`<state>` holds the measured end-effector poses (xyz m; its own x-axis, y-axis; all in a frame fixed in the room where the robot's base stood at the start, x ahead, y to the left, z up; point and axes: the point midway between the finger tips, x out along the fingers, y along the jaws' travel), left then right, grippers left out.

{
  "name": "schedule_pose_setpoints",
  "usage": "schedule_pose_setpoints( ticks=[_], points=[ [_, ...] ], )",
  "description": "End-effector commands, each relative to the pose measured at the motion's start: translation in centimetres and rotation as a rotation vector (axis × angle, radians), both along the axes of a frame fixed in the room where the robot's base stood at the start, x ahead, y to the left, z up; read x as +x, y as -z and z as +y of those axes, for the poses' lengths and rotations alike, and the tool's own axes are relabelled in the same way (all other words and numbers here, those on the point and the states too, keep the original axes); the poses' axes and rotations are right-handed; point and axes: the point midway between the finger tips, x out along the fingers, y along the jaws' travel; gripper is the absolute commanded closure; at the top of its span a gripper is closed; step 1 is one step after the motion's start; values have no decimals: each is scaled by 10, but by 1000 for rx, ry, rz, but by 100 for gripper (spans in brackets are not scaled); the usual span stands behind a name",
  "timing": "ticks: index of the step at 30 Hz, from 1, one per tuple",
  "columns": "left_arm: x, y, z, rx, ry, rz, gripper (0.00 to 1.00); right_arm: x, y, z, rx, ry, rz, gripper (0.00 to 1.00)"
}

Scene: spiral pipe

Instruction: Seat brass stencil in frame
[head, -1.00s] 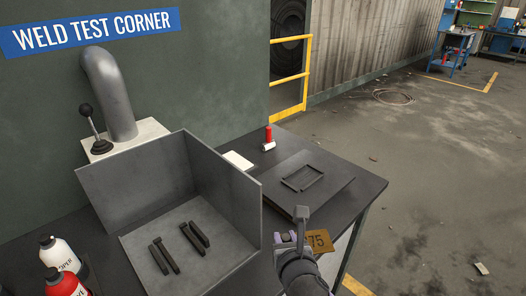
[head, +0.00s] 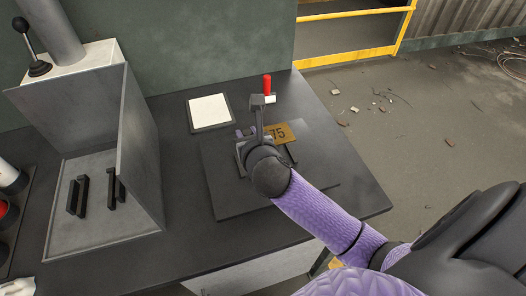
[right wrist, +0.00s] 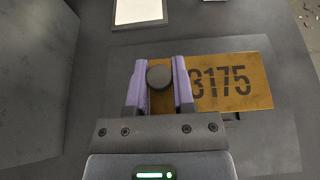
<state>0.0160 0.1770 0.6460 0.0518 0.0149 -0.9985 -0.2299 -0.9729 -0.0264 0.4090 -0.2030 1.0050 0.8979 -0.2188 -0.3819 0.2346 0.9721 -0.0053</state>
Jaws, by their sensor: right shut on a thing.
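The brass stencil (head: 281,134) is a flat yellow-brown plate with cut-out digits, and "3175" reads in the right wrist view (right wrist: 240,84). My right gripper (head: 250,132) is over its left part. In the right wrist view the purple fingers (right wrist: 160,82) are shut on the stencil, on either side of its dark round knob (right wrist: 160,76). The stencil is over the dark plate where the frame lies. The frame is almost wholly hidden; a dark edge (right wrist: 232,116) shows below the stencil. I cannot tell whether the stencil touches the frame. My left gripper is not in view.
The dark base plate (head: 225,190) lies on the dark table (head: 185,245). A white pad (head: 209,110) and a red-handled tool (head: 267,85) are behind it. A grey open-topped booth (head: 140,150) with dark bars stands to the left. The table's right edge is close by.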

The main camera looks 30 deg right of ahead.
Motion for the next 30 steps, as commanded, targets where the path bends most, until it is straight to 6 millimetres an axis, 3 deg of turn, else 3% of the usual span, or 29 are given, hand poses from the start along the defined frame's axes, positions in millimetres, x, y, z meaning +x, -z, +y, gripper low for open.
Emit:
schedule_pose_setpoints(
  ticks=[1, 12, 21, 22, 24, 27, 30],
  points=[
    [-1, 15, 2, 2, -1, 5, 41, -1, 23, 0, 5, 1, 7, 100],
    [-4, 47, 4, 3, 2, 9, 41, -1, 83, 1, 2, -1, 5, 100],
    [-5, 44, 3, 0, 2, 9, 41, 0, 82, 1, 0, -1, 2, 100],
    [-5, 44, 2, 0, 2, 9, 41, 0, 82, 1, 0, -1, 2, 68],
    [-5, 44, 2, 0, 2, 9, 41, 0, 81, 1, 0, -1, 1, 53],
    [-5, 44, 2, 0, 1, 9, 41, 0, 81, 1, 1, -2, 1, 34],
    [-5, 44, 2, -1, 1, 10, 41, 0, 81, 1, 1, -3, 1, 34]
  ],
)
